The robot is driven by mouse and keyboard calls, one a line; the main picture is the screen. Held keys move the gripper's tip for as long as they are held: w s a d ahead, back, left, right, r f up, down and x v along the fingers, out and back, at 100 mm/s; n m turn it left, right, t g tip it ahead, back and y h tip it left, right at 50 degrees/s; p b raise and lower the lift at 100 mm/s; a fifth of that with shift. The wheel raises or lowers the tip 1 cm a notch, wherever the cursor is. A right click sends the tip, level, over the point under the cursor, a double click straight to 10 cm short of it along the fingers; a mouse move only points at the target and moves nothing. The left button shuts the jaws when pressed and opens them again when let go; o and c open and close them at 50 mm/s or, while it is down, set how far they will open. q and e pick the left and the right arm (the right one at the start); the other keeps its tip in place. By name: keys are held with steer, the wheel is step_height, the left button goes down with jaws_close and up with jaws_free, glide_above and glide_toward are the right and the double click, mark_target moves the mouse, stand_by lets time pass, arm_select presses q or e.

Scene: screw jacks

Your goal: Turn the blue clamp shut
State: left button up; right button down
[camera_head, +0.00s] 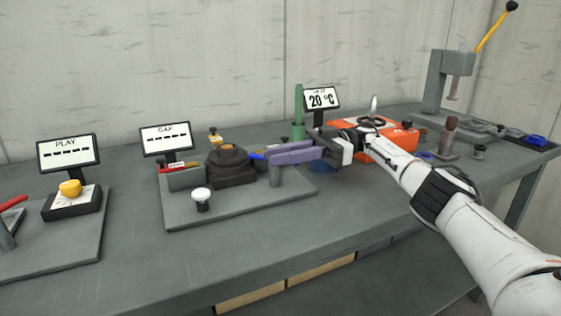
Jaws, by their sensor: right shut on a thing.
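My right gripper (272,155) reaches in from the right with long lavender fingers. It is shut on the blue clamp (257,156), of which only a small blue tip shows at the fingertips. The rest of the clamp is hidden behind the fingers. The blue tip lies beside a dark round-topped block (231,165) on a grey plate (240,207). A screen marked GAP (166,138) stands behind the plate and shows dashes. My left gripper is not in view.
A white-topped knob (201,195) stands on the plate's front. Left are a PLAY screen (67,151) and a yellow knob (70,188). A green post (298,110), a 20 °C screen (321,98) and an orange box (393,137) stand near my right arm. The front table strip is clear.

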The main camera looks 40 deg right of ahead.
stand_by(0.4)
steer(key=c, duration=1.6)
jaws_free()
steer(key=shift+r, duration=0.15)
step_height(320, 180, up, 10)
steer(key=shift+f+p, duration=0.1)
steer(key=shift+p, duration=0.7)
steer(key=shift+f, duration=0.1)
